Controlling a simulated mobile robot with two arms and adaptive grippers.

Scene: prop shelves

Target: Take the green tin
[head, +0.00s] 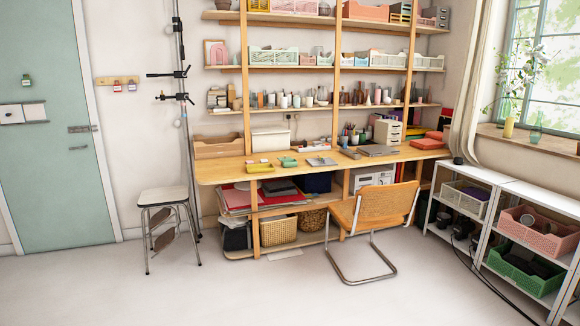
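A small green object (288,161), which looks like the green tin, lies on the wooden desk (225,173) near its front edge, left of the middle. It sits between a yellow tin-like object (259,167) on its left and a grey one (320,161) on its right. It is small in the picture, so I cannot tell whether its lid is open or shut. Neither of my grippers is in view, and the desk is across the room from me.
A cane chair (376,210) stands at the desk's front, right of the green object. A white-topped stool (162,196) stands to the left. Low white shelves (495,180) line the right, with a black cable on the floor. The floor (220,285) in front is clear.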

